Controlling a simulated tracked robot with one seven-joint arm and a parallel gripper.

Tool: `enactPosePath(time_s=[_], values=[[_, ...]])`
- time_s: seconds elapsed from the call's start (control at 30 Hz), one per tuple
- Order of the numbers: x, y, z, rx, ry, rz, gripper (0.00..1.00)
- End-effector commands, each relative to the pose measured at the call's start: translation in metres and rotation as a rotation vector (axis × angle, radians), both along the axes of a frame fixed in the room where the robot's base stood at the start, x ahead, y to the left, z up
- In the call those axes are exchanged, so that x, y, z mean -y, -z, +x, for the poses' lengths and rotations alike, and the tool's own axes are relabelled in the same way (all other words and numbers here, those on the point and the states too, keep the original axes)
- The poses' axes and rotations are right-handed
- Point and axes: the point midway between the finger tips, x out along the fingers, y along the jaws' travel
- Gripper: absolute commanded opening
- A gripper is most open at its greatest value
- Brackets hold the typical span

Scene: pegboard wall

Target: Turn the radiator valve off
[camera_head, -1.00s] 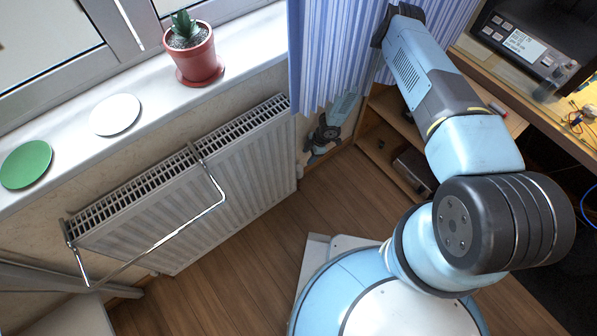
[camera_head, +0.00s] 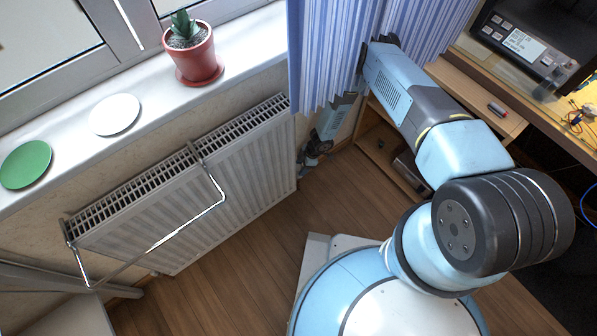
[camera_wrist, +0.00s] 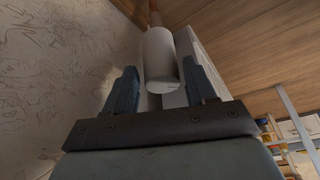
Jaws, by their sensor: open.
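The radiator valve's white cylindrical head (camera_wrist: 161,58) is in the wrist view, just beyond and between my fingertips. My gripper (camera_wrist: 159,68) is open, with one dark blue finger on each side of the valve head's near end. I cannot tell whether either finger touches it. In the head view, my gripper (camera_head: 309,158) is low beside the right end of the white radiator (camera_head: 240,160), partly behind the curtain. The valve is not clear in that view.
The wall (camera_wrist: 50,75) is close on the left in the wrist view. A blue curtain (camera_head: 330,50) hangs by the arm. A wooden desk and shelf (camera_head: 470,95) stand to the right. A potted plant (camera_head: 192,55) is on the sill. Floor (camera_head: 230,245) is clear before the radiator.

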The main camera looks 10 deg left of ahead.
Motion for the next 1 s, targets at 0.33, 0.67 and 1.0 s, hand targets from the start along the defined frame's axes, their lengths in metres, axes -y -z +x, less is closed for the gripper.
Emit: enactPosePath(time_s=[0.33,0.67,1.0], values=[[-0.014,0.039,-0.007,0.001,-0.002,-0.001,0.55],[-0.016,0.044,-0.008,0.000,0.000,-0.001,0.55],[-0.016,0.044,-0.008,0.000,0.000,0.000,0.32]])
